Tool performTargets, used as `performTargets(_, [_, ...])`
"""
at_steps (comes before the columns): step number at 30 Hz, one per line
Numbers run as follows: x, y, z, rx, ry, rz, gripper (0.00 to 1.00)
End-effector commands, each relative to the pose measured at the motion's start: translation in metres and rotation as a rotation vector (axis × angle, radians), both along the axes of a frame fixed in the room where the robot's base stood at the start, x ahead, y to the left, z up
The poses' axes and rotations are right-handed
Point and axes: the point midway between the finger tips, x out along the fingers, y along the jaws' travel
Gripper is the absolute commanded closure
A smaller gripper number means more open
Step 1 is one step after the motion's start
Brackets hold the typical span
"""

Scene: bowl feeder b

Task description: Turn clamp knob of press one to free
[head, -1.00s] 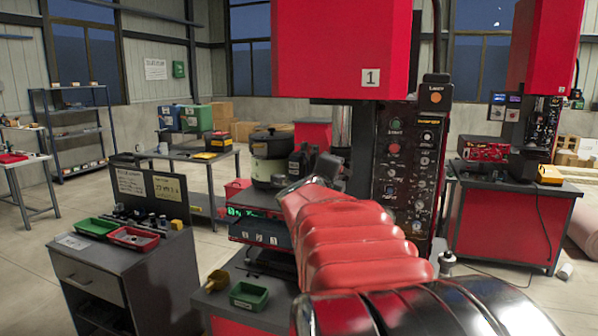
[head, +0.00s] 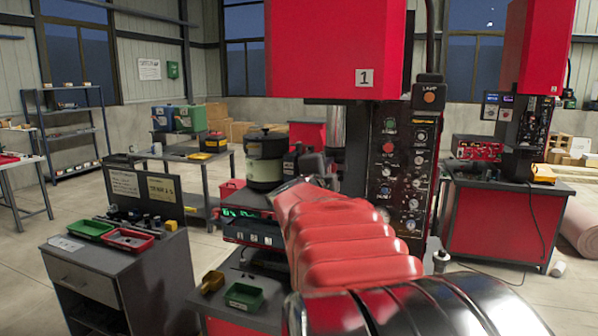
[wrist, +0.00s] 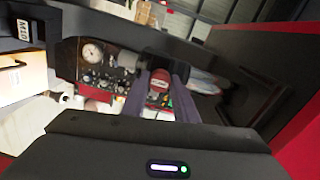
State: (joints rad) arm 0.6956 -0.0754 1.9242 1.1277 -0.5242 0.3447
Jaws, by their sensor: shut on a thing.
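Press one stands in front of me in the head view, with its red housing (head: 315,45) marked 1 and its dark control panel (head: 403,165) on the right. My red-sleeved arm reaches toward the press and hides much of its middle and the gripper's tips there. In the wrist view my gripper (wrist: 160,95) has its two dark fingers on either side of a small red knob (wrist: 159,84), which I take to be the clamp knob. The fingers are shut on it. Its pointer or marking is too small to read.
A grey cabinet (head: 120,275) with trays is at the left, and a second press bench (head: 505,225) at the right. The wrist view shows a round gauge (wrist: 92,54).

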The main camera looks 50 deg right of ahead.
Motion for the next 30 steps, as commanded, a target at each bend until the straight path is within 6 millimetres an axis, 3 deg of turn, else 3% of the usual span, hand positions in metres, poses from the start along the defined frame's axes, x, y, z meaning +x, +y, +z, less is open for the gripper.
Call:
performTargets(5, [0.003,0.002,-0.001,0.003,0.002,0.008,0.96])
performTargets(6, [0.003,0.002,-0.001,0.003,0.002,0.008,0.72])
performTargets(13, [0.001,0.001,-0.001,0.002,0.001,0.004,0.56])
performTargets(23, [0.000,0.002,0.000,0.001,-0.001,0.002,0.55])
performTargets(30, [-0.007,0.019,0.001,0.000,-0.002,0.002,0.55])
